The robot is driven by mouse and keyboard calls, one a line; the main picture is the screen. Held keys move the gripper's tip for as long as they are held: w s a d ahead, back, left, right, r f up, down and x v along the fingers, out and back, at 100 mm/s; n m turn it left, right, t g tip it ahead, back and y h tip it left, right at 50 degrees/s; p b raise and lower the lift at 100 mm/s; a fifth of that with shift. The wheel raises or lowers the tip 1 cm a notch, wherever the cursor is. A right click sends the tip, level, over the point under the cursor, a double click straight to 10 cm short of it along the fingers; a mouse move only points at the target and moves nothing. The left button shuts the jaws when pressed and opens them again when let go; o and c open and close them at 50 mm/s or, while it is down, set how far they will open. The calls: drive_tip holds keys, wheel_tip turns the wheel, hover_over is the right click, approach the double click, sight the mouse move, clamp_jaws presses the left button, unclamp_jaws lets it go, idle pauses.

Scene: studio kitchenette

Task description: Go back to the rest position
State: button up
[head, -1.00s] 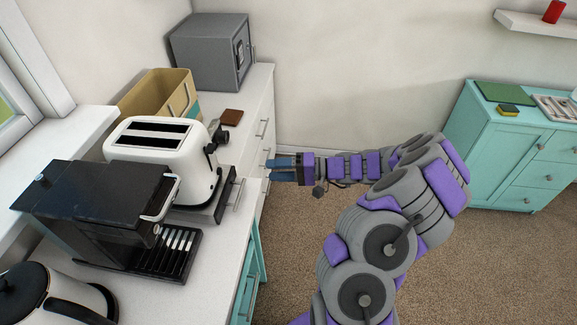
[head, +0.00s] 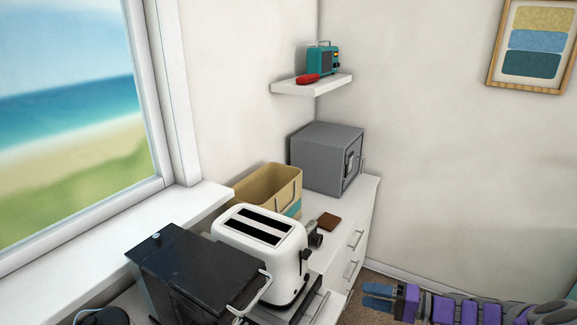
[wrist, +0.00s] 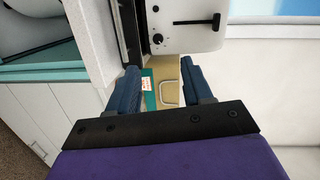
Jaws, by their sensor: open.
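My gripper (head: 376,297) is at the bottom right of the head view, with its blue fingers pointing left. It is beside the fronts of the white drawers (head: 352,258), and I cannot tell the exact gap. In the wrist view my gripper (wrist: 160,82) has its two fingers apart with nothing held between them. Part of my arm extends to the right edge of the head view; the rest is out of frame.
The counter holds a black coffee machine (head: 190,272), white toaster (head: 262,240), beige bin (head: 268,183), brown wallet-like item (head: 328,221) and grey safe (head: 326,160). A wall shelf (head: 312,86) carries a teal radio (head: 322,62) and a red object (head: 307,79).

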drive_tip(key=s+a+r+n+g+h, duration=0.1)
drive_tip(key=s+a+r+n+g, duration=0.2)
drive_tip(key=a, duration=0.4)
drive_tip(key=s+a+r+n+g+h, duration=0.1)
drive_tip(key=s+a+r+g, duration=0.2)
drive_tip(key=s+a, duration=0.25)
drive_tip(key=s+a+r+n+g+h, duration=0.2)
drive_tip(key=s+a+r+g, duration=0.15)
drive_tip(key=a, duration=0.35)
drive_tip(key=s+d+h, duration=0.3)
drive_tip(key=s+h, duration=0.2)
drive_tip(key=s, duration=0.5)
drive_tip(key=s+d+f+m+h, duration=0.1)
drive_tip(key=s+d+h, duration=0.2)
drive_tip(key=s, duration=0.8)
drive_tip(key=h, duration=0.2)
drive_tip(key=shift+d+h, duration=0.2)
drive_tip(key=shift+h, duration=0.2)
drive_tip(key=shift+c, duration=0.7)
